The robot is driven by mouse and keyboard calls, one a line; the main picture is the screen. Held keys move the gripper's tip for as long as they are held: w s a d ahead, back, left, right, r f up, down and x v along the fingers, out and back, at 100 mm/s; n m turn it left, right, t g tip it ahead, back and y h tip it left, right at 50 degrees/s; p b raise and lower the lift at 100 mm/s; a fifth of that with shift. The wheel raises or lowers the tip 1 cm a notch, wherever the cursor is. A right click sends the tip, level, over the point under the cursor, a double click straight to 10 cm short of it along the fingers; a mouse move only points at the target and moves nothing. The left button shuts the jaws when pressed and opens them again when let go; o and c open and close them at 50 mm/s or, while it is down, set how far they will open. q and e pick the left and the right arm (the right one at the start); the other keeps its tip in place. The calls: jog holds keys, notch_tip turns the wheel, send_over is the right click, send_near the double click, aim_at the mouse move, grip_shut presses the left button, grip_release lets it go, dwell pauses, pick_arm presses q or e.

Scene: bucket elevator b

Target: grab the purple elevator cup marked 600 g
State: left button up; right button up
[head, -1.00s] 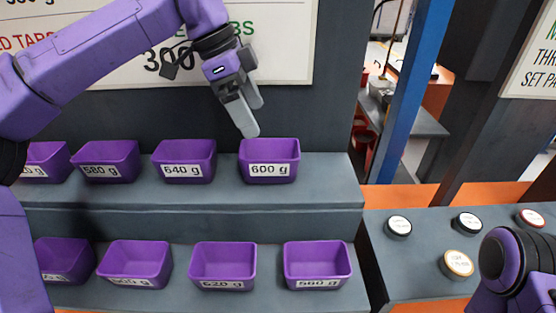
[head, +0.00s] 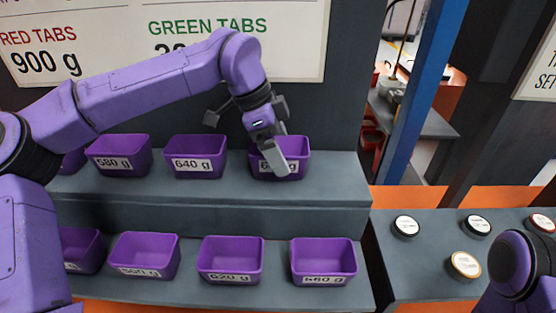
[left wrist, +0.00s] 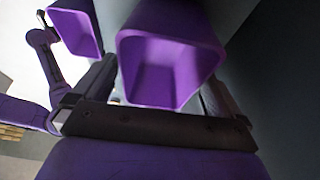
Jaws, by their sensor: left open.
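The purple elevator cup marked 600 g (head: 299,161) stands at the right end of the upper grey shelf, its label partly hidden by my finger. My left gripper (head: 277,158) is open and pointing down at this cup, with one finger in front of its front face. In the left wrist view the cup (left wrist: 160,72) lies between my two spread fingers, one on each side; contact cannot be told. My right gripper is not in view, only part of my right arm.
The cup marked 640 g (head: 196,156) stands to the left on the same shelf, with the 580 g cup (head: 119,155) beyond it. Several more purple cups fill the lower shelf (head: 205,302). A blue post (head: 415,95) and a panel with round buttons (head: 432,270) are at right.

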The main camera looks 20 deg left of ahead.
pick_arm(q)
jog(key=shift+f+b, duration=0.3)
jog(key=shift+b, duration=0.05)
dwell(0.4)
jog(key=shift+r, duration=0.1)
jog(key=c, duration=1.4)
